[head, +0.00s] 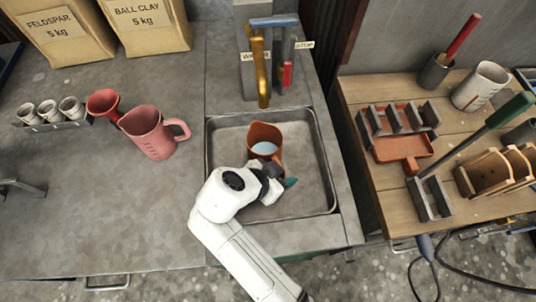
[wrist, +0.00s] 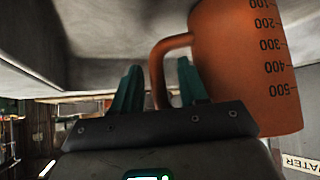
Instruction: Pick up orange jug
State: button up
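The orange jug (head: 263,134) stands in the sink, with pale liquid showing inside it. In the wrist view the jug (wrist: 250,70) is at the right, with dark volume marks on its side. Its handle (wrist: 157,75) points left and lies between the two green fingers of my gripper (wrist: 160,75). The fingers are apart, with small gaps beside the handle. In the head view my gripper (head: 288,182) is low in the sink at the near side of the jug; the wrist partly hides the fingers and the jug's handle.
The sink (head: 325,180) surrounds my gripper. A gold tap (head: 261,70) hangs above the sink's back. A pink jug (head: 150,132) and a red funnel (head: 102,103) stand on the left counter. A wooden table (head: 385,190) with tools and racks is at right.

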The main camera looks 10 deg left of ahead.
grip_shut()
jog(key=shift+r, duration=0.2)
dwell(0.5)
jog(key=shift+r, duration=0.25)
notch_tip(320, 180, up, 2)
jog(key=shift+r+b, duration=0.15)
jog(key=shift+b, duration=0.4)
jog(key=s+a+r+p, duration=0.2)
jog(key=s+r+p, duration=0.3)
jog(key=s, duration=0.1)
jog(key=s+a+r+p, duration=0.2)
jog(key=s+r+p, duration=0.3)
jog(key=s, duration=0.2)
jog(key=shift+a, duration=0.25)
jog(key=shift+s, duration=0.15)
